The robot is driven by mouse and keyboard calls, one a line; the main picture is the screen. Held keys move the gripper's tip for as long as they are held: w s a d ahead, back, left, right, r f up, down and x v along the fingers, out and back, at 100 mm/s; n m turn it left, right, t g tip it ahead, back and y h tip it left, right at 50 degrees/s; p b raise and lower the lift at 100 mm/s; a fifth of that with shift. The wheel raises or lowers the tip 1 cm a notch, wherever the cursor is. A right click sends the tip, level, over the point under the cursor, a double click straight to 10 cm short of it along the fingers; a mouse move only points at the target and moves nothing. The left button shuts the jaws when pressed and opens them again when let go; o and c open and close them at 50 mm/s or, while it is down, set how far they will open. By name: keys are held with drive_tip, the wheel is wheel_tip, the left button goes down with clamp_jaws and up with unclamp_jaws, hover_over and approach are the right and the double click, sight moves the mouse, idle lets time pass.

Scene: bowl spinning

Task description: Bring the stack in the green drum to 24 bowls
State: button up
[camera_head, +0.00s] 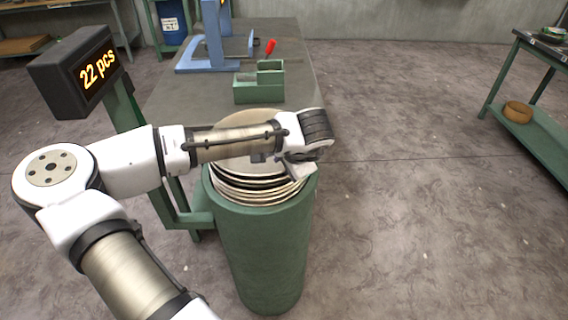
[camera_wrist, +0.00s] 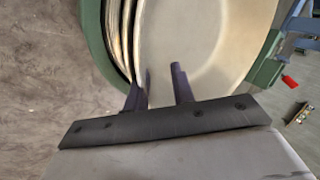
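The green drum (camera_head: 262,255) stands upright in the middle of the head view; its wall also shows in the wrist view (camera_wrist: 92,28). It holds a stack of pale bowls (camera_head: 258,196), with several rims showing one below another near its mouth. The top bowl (camera_head: 247,118) is cream-coloured and partly hidden behind my arm. In the wrist view its wide inside (camera_wrist: 205,45) fills the middle. My gripper (camera_head: 300,172) is over the right side of the stack. Its dark fingers (camera_wrist: 160,88) stand apart at the bowl's edge, with bowl surface showing between them.
A display (camera_head: 97,70) on a green post reads "22 pcs". Behind the drum, a grey-topped table (camera_head: 185,98) bears a green box (camera_head: 258,88), a blue stand (camera_head: 214,40) and a red-handled part (camera_head: 270,46). A green shelf with a wooden bowl (camera_head: 517,111) stands right. The floor between is clear.

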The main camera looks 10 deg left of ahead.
drive_tip(key=shift+s+d+f, duration=0.1)
drive_tip(key=shift+f, duration=0.05)
drive_tip(key=shift+s, duration=0.1)
drive_tip(key=b+v, duration=0.1)
drive_tip(key=v, duration=1.2)
drive_tip(key=shift+r, duration=0.5)
